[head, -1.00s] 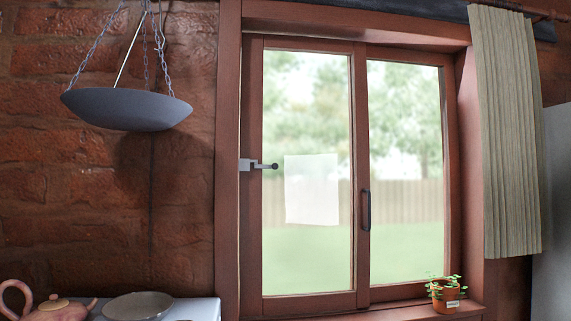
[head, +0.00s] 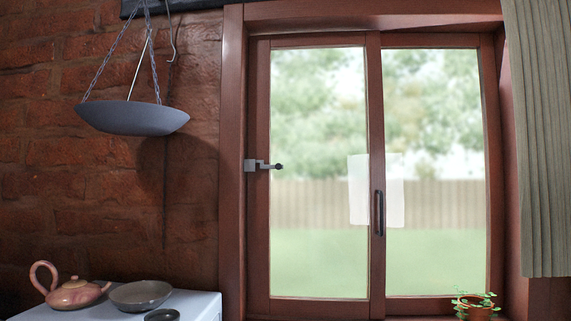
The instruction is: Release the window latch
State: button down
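The window latch (head: 262,165) is a small grey metal fitting on the left side of the window frame, about mid-height. Its short arm points right, over the left stile of the left sash, and ends in a dark knob (head: 278,166). The window (head: 375,170) has two glazed sashes in reddish-brown wood. A dark vertical handle (head: 379,212) sits on the middle stile. The sashes look closed. My gripper is not in the head view.
A hanging grey pan (head: 132,117) on chains is left of the window. A teapot (head: 75,293) and a bowl (head: 140,295) stand on a white surface (head: 195,305) at lower left.

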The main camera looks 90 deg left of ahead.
aim_at(278, 166)
jog(key=u, duration=0.4)
jog(key=i, duration=0.3)
jog(key=u, duration=0.25)
jog(key=k, duration=0.2)
jog(key=u, duration=2.7)
jog(key=k, duration=0.25)
jog(key=u, duration=1.55)
